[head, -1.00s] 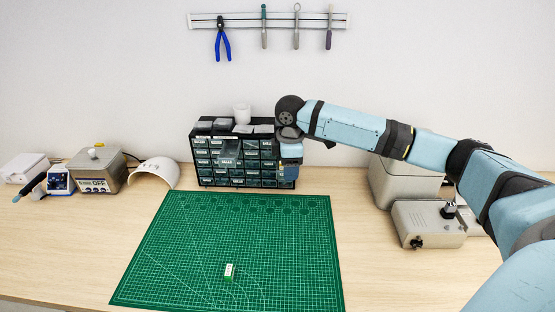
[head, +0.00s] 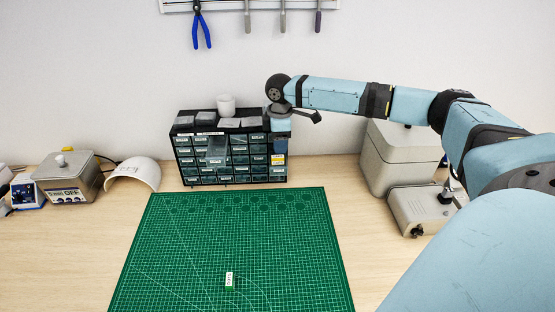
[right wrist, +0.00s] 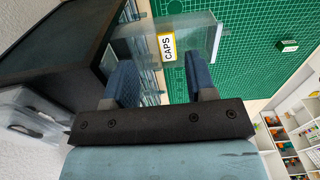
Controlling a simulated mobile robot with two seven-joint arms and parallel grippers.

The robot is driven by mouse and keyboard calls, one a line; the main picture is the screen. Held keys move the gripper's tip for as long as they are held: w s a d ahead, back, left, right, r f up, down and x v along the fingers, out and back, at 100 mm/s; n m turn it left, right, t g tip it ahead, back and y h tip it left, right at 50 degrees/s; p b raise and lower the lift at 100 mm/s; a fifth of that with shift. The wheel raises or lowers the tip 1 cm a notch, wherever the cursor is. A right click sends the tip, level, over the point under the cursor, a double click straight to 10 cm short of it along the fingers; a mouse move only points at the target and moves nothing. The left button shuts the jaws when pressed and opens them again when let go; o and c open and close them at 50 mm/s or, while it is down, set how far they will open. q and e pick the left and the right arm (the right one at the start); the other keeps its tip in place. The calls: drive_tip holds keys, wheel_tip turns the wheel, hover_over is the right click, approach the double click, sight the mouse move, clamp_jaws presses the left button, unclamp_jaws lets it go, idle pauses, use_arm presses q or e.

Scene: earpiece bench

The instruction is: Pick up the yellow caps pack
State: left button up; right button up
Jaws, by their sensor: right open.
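The yellow label reading CAPS (right wrist: 167,47) is in the right wrist view, beyond and between my fingers. In the head view the yellow label (head: 277,160) is at the right end of the drawer cabinet (head: 183,171), just below my gripper. I cannot tell how much of the pack is hidden behind it. My right gripper (head: 280,144) is open at the cabinet's upper right front. In the right wrist view its two blue fingers (right wrist: 160,66) stand apart with nothing held. My left gripper is not in view.
A clear drawer (head: 216,156) sticks out of the cabinet, left of my gripper. A white cup (head: 226,105) stands on the cabinet top. A small green-and-white pack (head: 229,279) lies on the green mat (head: 170,230). Grey devices (head: 404,155) stand to the right under my arm.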

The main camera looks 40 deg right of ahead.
sight(278, 157)
drive_tip(key=shift+s+a+f, duration=0.1)
drive_tip(key=shift+a+f, duration=0.1)
drive_tip(key=shift+f, duration=0.15)
drive_tip(key=f, duration=0.3)
drive_tip(key=f+p, duration=0.1)
drive_tip(key=shift+a+f, duration=0.25)
drive_tip(key=shift+c, duration=0.5)
drive_tip(key=shift+r, duration=0.1)
clamp_jaws()
